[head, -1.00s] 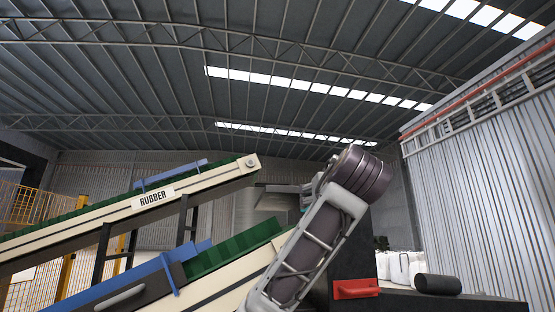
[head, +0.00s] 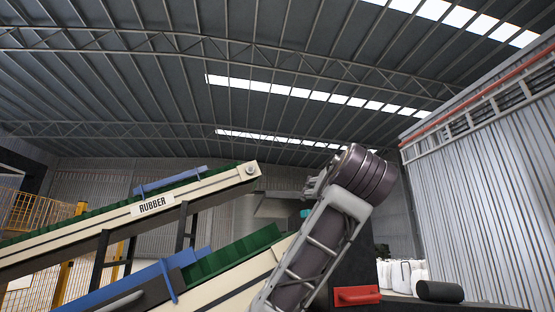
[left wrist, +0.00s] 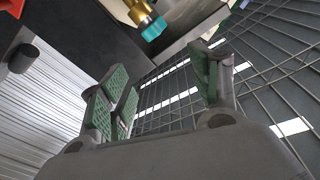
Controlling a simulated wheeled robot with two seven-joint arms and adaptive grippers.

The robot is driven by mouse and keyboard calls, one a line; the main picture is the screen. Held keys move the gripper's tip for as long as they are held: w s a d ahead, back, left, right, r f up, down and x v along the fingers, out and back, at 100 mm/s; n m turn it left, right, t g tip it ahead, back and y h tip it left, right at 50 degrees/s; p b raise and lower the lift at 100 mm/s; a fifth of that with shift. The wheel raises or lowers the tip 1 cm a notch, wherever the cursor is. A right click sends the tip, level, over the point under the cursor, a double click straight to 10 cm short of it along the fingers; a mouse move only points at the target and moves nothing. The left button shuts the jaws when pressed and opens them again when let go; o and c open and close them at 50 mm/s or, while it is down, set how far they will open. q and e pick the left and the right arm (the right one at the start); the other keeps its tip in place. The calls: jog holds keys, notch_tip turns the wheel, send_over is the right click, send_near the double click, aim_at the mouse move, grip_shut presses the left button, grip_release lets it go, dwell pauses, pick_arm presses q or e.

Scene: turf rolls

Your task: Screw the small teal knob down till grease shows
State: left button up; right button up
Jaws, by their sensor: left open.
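The small teal knob (left wrist: 154,28) sits on the end of a brass fitting (left wrist: 138,9) at the top of the left wrist view. A small teal patch, likely the same knob, shows in the head view (head: 305,213) beside my arm. My left gripper (left wrist: 165,92) is open and empty, with its green-padded fingers spread apart. The knob is beyond the fingertips and apart from them. In the head view the left gripper (head: 316,183) is small and partly hidden by my own wrist. No grease can be made out. My right gripper is not in view.
A black roll (head: 440,291) lies on the dark surface at right.

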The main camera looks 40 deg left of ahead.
pick_arm(q)
jog(key=s+a+r+m+t+h, duration=0.3)
jog(key=s+a+r+t+h, duration=0.1)
jog(key=s+r, duration=0.4)
jog(key=shift+s+a+t, duration=0.4)
jog(key=shift+s+a, duration=0.35)
jog(key=shift+s, duration=0.6)
jog(key=shift+c, duration=0.2)
